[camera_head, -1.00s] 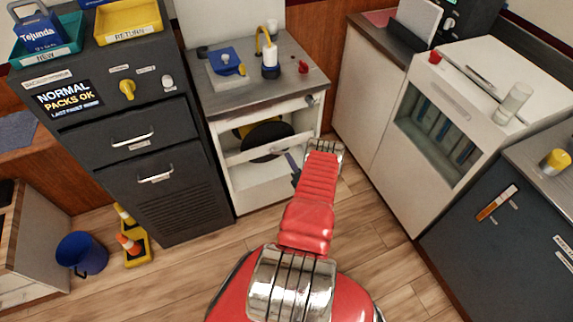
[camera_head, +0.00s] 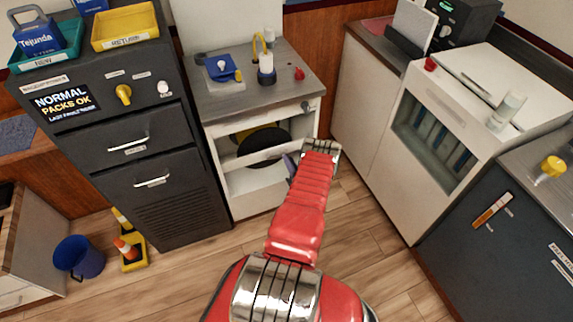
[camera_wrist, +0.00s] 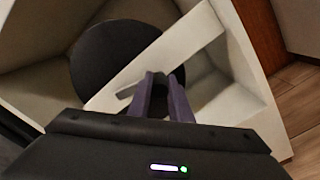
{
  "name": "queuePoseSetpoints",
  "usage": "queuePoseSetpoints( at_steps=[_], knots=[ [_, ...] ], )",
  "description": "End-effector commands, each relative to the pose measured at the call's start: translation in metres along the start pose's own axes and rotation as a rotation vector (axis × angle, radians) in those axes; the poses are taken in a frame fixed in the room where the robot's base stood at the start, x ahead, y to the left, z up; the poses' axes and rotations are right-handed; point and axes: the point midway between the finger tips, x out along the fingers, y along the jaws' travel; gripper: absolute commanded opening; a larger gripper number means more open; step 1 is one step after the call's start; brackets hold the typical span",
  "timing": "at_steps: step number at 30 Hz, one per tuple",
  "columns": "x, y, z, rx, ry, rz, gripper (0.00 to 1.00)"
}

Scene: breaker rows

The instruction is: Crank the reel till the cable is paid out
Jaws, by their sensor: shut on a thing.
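The reel shows as a dark round disc (camera_head: 262,140) with a yellow part behind it, inside the open white cabinet (camera_head: 213,160). In the wrist view the dark disc (camera_wrist: 105,55) sits behind a pale slanting bar (camera_wrist: 180,45). My gripper (camera_wrist: 160,82) has its purple fingers close together at the bar's front, shut on the crank handle. A short grey piece of the crank (camera_wrist: 126,92) shows left of the fingers. The gripped part is mostly hidden by the fingers. In the head view my red arm hides most of the gripper. I cannot make out the cable.
The counter above the cabinet holds a blue device (camera_head: 222,68), a white bottle-like item (camera_head: 266,70) and a red knob (camera_head: 299,73). A dark drawer unit (camera_head: 180,205) stands left, a white glass-fronted cabinet (camera_head: 400,190) right.

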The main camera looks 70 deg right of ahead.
Motion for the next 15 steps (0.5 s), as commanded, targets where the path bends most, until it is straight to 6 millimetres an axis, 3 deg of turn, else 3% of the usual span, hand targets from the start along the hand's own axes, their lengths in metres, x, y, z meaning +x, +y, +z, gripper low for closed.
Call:
queuePoseSetpoints(
  at_steps=[10,11,15],
  knots=[
    [0.0034,0.0034,0.0015,-0.005,0.002,0.011,0.00],
    [0.0034,0.0033,0.0015,-0.005,0.002,0.011,0.20],
    [0.0022,0.0020,0.0019,-0.003,0.000,0.008,0.30]
  ],
)
